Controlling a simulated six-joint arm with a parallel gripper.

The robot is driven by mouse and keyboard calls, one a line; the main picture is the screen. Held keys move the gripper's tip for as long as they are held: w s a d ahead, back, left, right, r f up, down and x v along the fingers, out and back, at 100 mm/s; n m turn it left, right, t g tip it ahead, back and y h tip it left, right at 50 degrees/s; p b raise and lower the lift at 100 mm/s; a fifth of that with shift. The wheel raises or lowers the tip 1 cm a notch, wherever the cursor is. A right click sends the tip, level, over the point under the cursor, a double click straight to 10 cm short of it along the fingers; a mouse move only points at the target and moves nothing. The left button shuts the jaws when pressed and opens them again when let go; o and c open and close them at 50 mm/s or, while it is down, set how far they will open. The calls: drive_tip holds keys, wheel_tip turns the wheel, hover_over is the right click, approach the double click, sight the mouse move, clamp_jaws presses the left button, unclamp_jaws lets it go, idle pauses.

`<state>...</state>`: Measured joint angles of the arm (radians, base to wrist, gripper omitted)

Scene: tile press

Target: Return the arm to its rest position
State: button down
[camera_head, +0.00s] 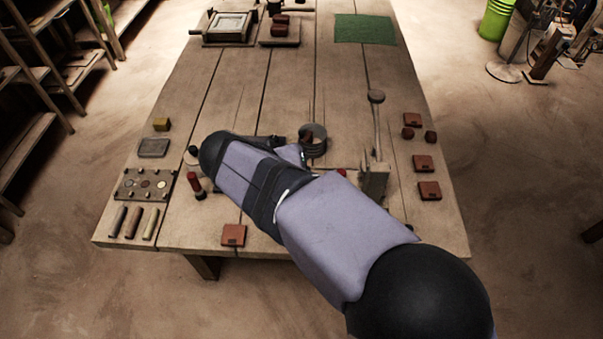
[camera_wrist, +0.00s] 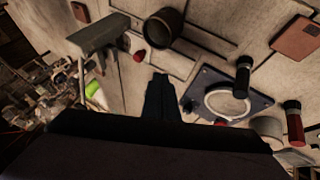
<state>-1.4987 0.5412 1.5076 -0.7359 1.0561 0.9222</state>
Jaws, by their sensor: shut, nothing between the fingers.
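My gripper (camera_wrist: 162,95) shows in the wrist view as dark fingers closed together, with nothing between them. It is above the wooden table (camera_head: 230,100), apart from the objects around it. In the head view my arm reaches in from the lower right across the near half of the table, and its bent links hide the fingertips. A lever press (camera_head: 374,180) stands right of my arm. A dark round cylinder (camera_head: 314,145) stands just beyond the arm; it also shows in the wrist view (camera_wrist: 163,27).
Red-brown tiles (camera_head: 423,163) lie along the right edge, another tile (camera_head: 233,235) near the front. A red-and-black handled tool (camera_head: 196,186) and a sample board (camera_head: 145,185) are at left. A framed tray (camera_head: 228,27) and green mat (camera_head: 364,29) lie at the back. The middle back is clear.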

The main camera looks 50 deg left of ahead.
drive_tip(key=shift+r, duration=0.1)
drive_tip(key=w+d+r+m+g+h+p, duration=0.15)
drive_tip(key=w+d+p, duration=0.4)
drive_tip(key=d, duration=0.75)
drive_tip(key=w+d+r+m+g+h+p, duration=0.1)
drive_tip(key=w+d+m+g+h+p, duration=0.15)
drive_tip(key=w+d, duration=0.8)
drive_tip(key=s+d+r+m+g+y+p, duration=0.1)
drive_tip(key=s+d, duration=0.5)
drive_tip(key=d, duration=0.7)
drive_tip(key=s+d+r+m+g+y+p, duration=0.1)
drive_tip(key=s+d+m+p, duration=0.4)
drive_tip(key=d, duration=0.7)
drive_tip(key=shift+s+d+r+m+g+y+p, duration=0.4)
drive_tip(key=shift+s+r+g+p, duration=0.3)
drive_tip(key=shift+r, duration=0.4)
drive_tip(key=shift+w, duration=0.1)
